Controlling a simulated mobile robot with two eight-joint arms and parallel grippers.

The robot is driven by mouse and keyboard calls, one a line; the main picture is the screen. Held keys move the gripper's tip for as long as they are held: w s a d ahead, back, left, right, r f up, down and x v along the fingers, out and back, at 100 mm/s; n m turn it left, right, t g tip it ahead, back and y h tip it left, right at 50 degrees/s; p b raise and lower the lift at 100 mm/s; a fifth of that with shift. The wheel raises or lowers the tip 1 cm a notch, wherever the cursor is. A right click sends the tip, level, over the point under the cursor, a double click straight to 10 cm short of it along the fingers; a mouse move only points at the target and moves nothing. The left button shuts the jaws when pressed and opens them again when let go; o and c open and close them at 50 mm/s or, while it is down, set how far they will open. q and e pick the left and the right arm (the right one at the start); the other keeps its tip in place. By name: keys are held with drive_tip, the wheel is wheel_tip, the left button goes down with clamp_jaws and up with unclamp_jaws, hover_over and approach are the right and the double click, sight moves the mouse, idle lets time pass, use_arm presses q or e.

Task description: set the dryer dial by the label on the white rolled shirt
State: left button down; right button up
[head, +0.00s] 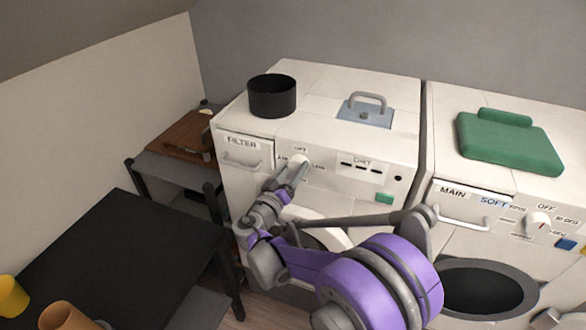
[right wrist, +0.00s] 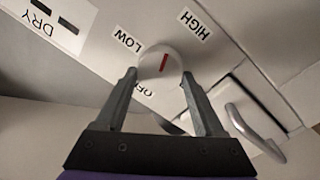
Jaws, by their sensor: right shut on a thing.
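The dryer (head: 335,125) is the white machine on the left. Its white dial (head: 294,162) sits on the front panel between small labels. In the right wrist view the round dial (right wrist: 160,60) has a red mark directed between the LOW label (right wrist: 127,40) and the HIGH label (right wrist: 195,25); an OFF label (right wrist: 144,89) is partly hidden. My right gripper (head: 297,173) is at the dial, its two fingers (right wrist: 158,75) shut on opposite sides of it. I see no white rolled shirt or its label in either view. My left gripper is not in view.
A black pot (head: 272,97) and a blue plate with a handle (head: 365,112) are on the dryer. A green folded cloth (head: 508,143) lies on the washer (head: 450,105) at right. A black table (head: 115,250) and a brown board (head: 185,137) are at left.

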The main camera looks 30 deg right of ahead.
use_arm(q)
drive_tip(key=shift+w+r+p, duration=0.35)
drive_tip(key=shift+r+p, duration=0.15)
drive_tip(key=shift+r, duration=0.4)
use_arm(e)
drive_tip(key=m, duration=0.3)
drive_tip(key=shift+r, duration=0.1)
drive_tip(key=shift+m, duration=0.5)
drive_tip(key=o, duration=1.4)
drive_tip(key=shift+c, duration=0.2)
drive_tip(key=shift+s, duration=0.1)
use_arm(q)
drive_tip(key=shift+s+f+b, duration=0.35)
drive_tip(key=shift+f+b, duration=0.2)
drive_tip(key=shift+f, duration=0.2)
use_arm(e)
drive_tip(key=v, duration=1)
drive_tip(key=shift+s+a, duration=0.15)
drive_tip(key=shift+a, duration=0.15)
drive_tip(key=shift+r, duration=0.1)
